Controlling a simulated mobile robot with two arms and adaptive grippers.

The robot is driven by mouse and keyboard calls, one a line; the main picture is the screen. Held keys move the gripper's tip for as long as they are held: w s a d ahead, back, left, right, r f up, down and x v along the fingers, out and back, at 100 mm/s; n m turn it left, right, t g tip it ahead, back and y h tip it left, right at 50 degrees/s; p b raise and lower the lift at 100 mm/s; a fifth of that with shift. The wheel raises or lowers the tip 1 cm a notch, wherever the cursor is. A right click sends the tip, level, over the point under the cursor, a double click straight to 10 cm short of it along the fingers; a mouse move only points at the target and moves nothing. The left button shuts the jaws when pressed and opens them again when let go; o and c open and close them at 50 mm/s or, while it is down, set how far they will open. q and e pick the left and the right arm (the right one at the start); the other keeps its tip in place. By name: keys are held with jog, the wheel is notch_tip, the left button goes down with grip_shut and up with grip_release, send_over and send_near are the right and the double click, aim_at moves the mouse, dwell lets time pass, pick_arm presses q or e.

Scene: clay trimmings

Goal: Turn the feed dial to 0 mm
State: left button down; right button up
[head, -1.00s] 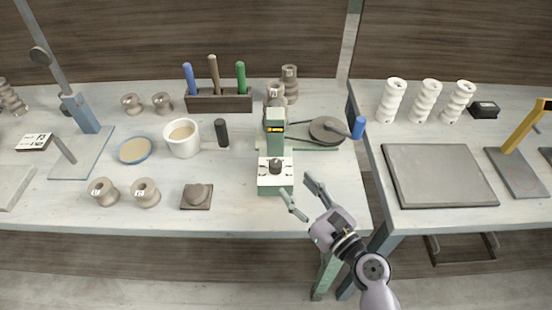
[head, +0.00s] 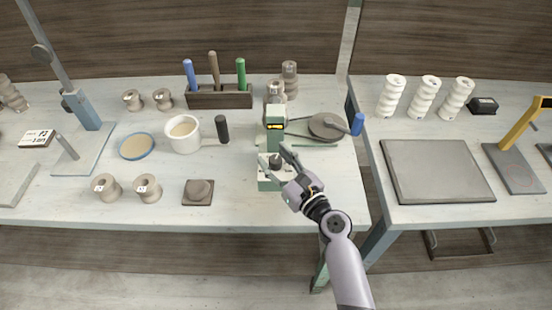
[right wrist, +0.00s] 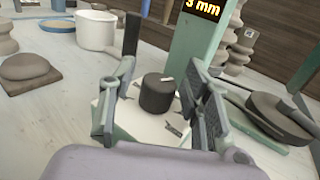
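The feed dial (right wrist: 157,93) is a dark round knob with a white mark, on the white-topped base of a green machine (right wrist: 196,50). In the head view the dial (head: 275,161) shows in front of the machine's green column (head: 275,130). In the right wrist view, gaps show between the fingers and the dial. My left gripper is not in view.
A belt-driven wheel with a blue-handled crank (head: 357,125) stands right of the machine. A white mug (head: 184,145) with a dark handle and a brown lump on a square base (head: 198,192) are to the left. A tool rack (head: 220,98) stands behind.

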grip_shut()
dwell(0.3)
jog(key=shift+y, duration=0.3)
jog(key=n+g+y, duration=0.1)
jog(key=n+g+y+b, duration=0.1)
jog(key=g, duration=0.1)
jog(key=shift+w+d+f+n+y, duration=0.1)
jog(key=shift+f+n+y, duration=0.05)
jog(key=shift+n+y, duration=0.25)
jog(key=n+g+y+b, duration=0.2)
jog(key=n+g+y, duration=0.1)
jog(key=g, duration=0.1)
jog(key=shift+n+g+b, duration=0.3)
jog(key=shift+b, duration=0.1)
jog(key=n+g+b, duration=0.1)
jog(key=n+g, duration=0.1)
jog(key=g, duration=0.1)
jog(key=n+g+y+b, duration=0.1)
jog(key=n+g+b, duration=0.1)
jog(key=g, duration=0.1)
jog(key=shift+y, duration=0.3)
jog(key=shift+n+g+b, duration=1)
jog(key=shift+g, duration=1)
